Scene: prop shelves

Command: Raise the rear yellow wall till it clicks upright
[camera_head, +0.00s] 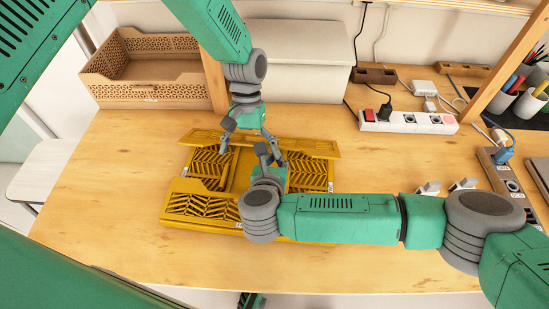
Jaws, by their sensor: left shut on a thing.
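The yellow folding crate (178,208) lies on the wooden table with patterned panels folded inside it. Its rear yellow wall (312,148) is a long strip along the far side; its exact tilt is hard to tell from above. My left gripper (250,146) reaches down from the back and is shut on the rear wall near its middle. My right gripper (268,165) is over the crate's middle, close in front of the left one. Its fingers are partly hidden by its own wrist, so its opening is unclear. My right forearm hides the crate's front right part.
A cardboard-coloured open bin (150,90) stands at the back left, beside a pale box (295,62). A white power strip (408,121) with plugs and cables lies at the back right. Pen cups (528,104) stand at the far right. The table left of the crate is clear.

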